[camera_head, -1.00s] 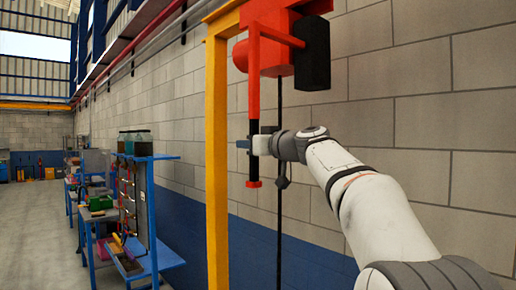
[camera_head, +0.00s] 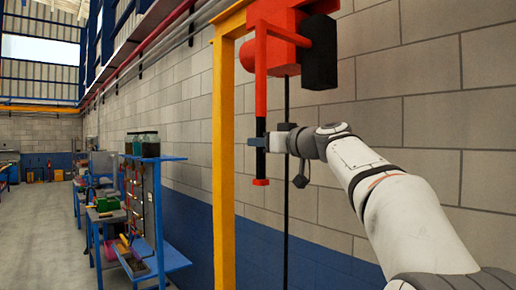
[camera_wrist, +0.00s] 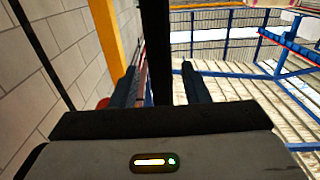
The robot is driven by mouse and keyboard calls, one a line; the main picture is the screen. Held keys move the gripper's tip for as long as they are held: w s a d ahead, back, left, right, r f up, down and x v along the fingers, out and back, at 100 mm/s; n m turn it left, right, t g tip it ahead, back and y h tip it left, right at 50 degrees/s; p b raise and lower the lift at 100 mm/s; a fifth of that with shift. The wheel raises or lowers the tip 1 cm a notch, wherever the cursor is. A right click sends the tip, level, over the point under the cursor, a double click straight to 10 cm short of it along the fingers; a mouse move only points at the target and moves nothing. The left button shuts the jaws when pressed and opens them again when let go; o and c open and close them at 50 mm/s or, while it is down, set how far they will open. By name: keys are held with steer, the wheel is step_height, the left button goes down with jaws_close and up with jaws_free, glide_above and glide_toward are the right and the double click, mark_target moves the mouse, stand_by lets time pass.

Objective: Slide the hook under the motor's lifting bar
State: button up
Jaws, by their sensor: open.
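The red motor (camera_head: 283,55) with a black box on its right side hangs near the top of the yellow post. A red bar (camera_head: 261,80) drops from it and ends in a black grip section with a red foot (camera_head: 261,182). My gripper (camera_head: 255,142) is at the black section, reaching in from the right. In the wrist view my gripper (camera_wrist: 158,85) is open, with the black upright bar (camera_wrist: 157,45) between its two fingers. I cannot tell whether the fingers touch it. I cannot make out a hook in either view.
A yellow post (camera_head: 223,150) stands just left of the bar. A thin black cable (camera_head: 286,230) hangs from the motor in front of the block wall (camera_head: 420,130). A blue workbench (camera_head: 165,263) with jars on its shelf stands farther left. The floor at left is open.

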steer(key=b+v, duration=0.1)
steer(key=v, duration=0.4)
steer(key=shift+f, duration=0.1)
steer(key=s+a+f+m+g+h, duration=0.1)
steer(key=s+f+g+h, duration=0.1)
steer(key=f, duration=0.5)
steer(key=s+a+f+m+g+h, duration=0.1)
steer(key=s+f+m, duration=0.15)
steer(key=f, duration=0.45)
steer(key=s+d+f+m+g+h, duration=0.1)
steer(key=s+d+f+g+h, duration=0.1)
steer(key=s+f, duration=0.7)
steer(key=s+d+f+m+g+h, duration=0.1)
steer(key=s+d+f+g+h, duration=0.1)
steer(key=s+f, duration=0.7)
steer(key=s+d+f+m+g+h, duration=0.1)
steer(key=s+d+f+g+h, duration=0.1)
steer(key=s+f, duration=0.7)
step_height(320, 180, down, 7)
steer(key=shift+s+f+m+g+h, duration=0.3)
steer(key=shift+g+h, duration=0.5)
steer(key=shift+g, duration=0.4)
steer(key=shift+r, duration=0.1)
